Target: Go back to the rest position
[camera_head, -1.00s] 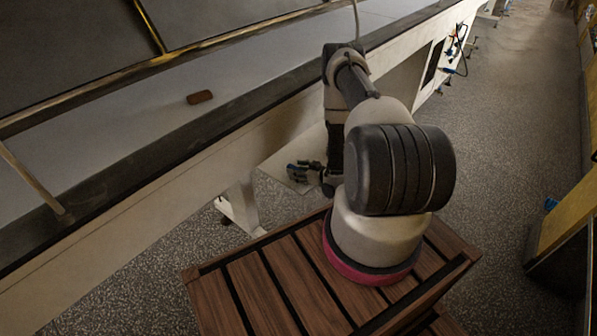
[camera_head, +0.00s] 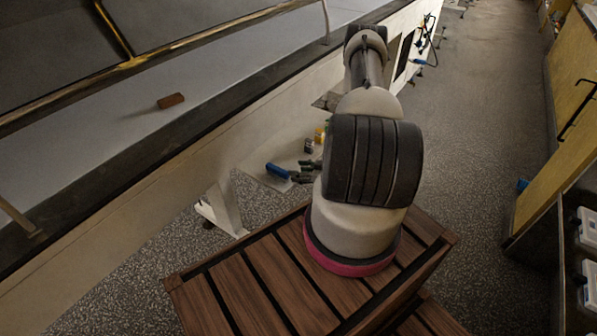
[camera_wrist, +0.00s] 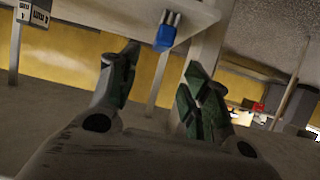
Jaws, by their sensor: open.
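My gripper (camera_wrist: 162,62) is open and empty in the wrist view, its two dark green-grey fingers spread apart with a gap between them. In the head view, dark finger shapes (camera_head: 306,172) show low beside the machine, left of my arm; the arm hides much of that end. No object sits between the fingers in the wrist view. A blue object (camera_wrist: 164,36) with pale prongs shows beyond the fingertips, and I cannot tell how far off it is.
A long machine (camera_head: 130,165) with a dark edge and metal rail runs along the left. A small brown block (camera_head: 171,100) lies on its pale surface. A blue-handled item (camera_head: 278,170) is low beside it. Yellow cupboards (camera_head: 560,130) stand right; the speckled floor (camera_head: 470,130) between is clear.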

